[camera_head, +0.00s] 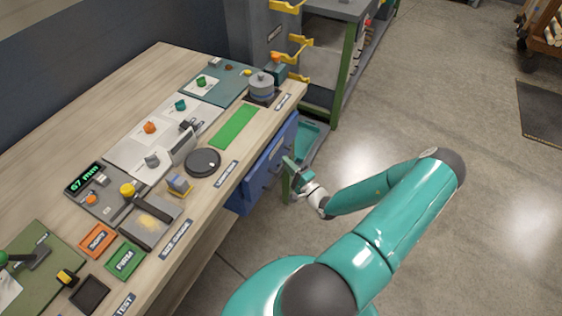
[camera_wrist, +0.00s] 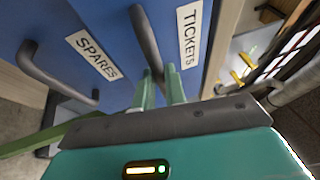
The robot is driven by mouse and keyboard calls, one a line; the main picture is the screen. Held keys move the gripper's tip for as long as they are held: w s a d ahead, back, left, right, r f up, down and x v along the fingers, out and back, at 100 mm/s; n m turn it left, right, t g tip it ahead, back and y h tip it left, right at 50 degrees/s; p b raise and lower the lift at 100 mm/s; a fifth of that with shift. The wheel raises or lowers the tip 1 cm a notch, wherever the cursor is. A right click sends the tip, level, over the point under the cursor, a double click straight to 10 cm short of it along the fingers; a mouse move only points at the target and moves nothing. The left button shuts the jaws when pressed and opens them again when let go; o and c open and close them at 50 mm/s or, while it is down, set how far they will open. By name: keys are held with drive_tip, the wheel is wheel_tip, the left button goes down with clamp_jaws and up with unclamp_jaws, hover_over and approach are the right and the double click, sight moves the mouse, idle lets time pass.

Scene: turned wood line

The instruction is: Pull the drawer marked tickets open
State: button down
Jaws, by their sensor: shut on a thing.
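The drawer marked tickets has a blue front with a white TICKETS label (camera_wrist: 190,32) in the wrist view. Its dark bar handle (camera_wrist: 146,42) runs down between my two green fingers. My gripper (camera_wrist: 160,90) is shut on this handle. In the head view my gripper (camera_head: 291,166) is at the blue drawer unit (camera_head: 262,172) under the bench's right edge. My fingers hide the lower part of the handle. I cannot tell how far the drawer stands out.
A second blue drawer marked SPARES (camera_wrist: 92,55) with its own dark handle (camera_wrist: 50,75) is beside it. The wooden bench (camera_head: 225,195) above carries several devices and coloured pads. A green-legged table (camera_head: 342,75) stands beyond. Open floor (camera_head: 440,245) lies to the right.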

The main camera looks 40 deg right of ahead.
drive_tip(key=s+d, duration=0.3)
drive_tip(key=s, duration=0.6)
drive_tip(key=s+d, duration=0.3)
drive_tip(key=s, duration=0.5)
drive_tip(key=shift+s, duration=0.35)
drive_tip(key=shift+d, duration=0.1)
drive_tip(key=c, duration=1.5)
unclamp_jaws()
drive_tip(key=shift+o, duration=0.2)
drive_tip(key=s+f, duration=0.2)
drive_tip(key=s, duration=1.1)
drive_tip(key=shift+s+a+f, duration=0.3)
drive_tip(key=shift+a, duration=0.1)
